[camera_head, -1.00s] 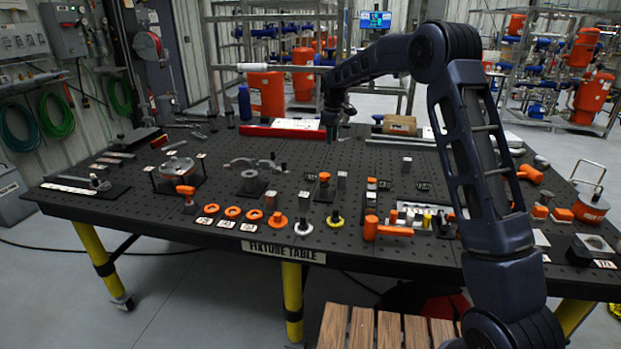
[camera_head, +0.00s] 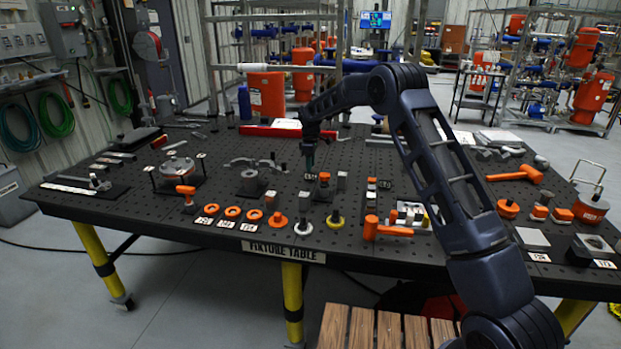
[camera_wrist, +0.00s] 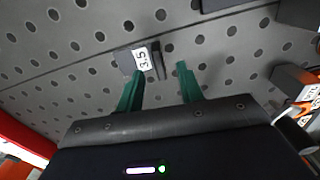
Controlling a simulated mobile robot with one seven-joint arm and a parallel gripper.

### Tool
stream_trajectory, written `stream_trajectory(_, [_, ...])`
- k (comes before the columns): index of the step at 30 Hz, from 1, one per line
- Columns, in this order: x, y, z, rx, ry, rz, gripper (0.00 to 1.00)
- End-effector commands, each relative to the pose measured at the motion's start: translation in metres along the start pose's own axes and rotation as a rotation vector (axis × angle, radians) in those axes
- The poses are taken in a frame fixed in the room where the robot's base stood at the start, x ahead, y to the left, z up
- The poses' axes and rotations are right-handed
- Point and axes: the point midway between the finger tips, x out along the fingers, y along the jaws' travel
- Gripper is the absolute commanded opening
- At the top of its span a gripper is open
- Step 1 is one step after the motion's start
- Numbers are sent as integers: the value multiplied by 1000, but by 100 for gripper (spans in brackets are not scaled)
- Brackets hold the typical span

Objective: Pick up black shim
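A small dark shim with a white label reading 3.5 (camera_wrist: 126,62) lies flat on the perforated table top in the wrist view. In the head view a small dark labelled piece (camera_head: 311,177) lies just below my gripper (camera_head: 309,160); it looks like the same shim. In the wrist view my gripper (camera_wrist: 160,72) has two green fingers spread apart with nothing between them. The fingertips are just short of the shim, with the left finger nearest its label. The exact height gap cannot be told. Similar dark labelled pieces (camera_head: 385,185) lie further right.
A curved clamp (camera_head: 250,163) stands to the left. A red bar (camera_head: 270,131) lies behind. An orange hammer (camera_head: 385,229) lies in front right.

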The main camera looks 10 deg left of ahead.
Motion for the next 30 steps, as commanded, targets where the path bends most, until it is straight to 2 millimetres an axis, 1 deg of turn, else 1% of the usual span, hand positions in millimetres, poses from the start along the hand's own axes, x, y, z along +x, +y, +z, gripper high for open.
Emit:
stream_trajectory(5, [12,1,1,0,-1,-1,37])
stream_trajectory(12, [43,2,3,1,-1,-2,37])
stream_trajectory(14, [50,2,3,1,-1,-1,37])
stream_trajectory(16, [53,3,3,0,0,0,37])
stream_trajectory(22, [53,3,3,1,1,0,37])
stream_trajectory(26, [53,3,3,1,1,0,12])
stream_trajectory(27, [53,3,3,1,1,0,4])
stream_trajectory(28, [53,3,3,1,1,0,0])
stream_trajectory(30, [53,3,3,1,1,0,0])
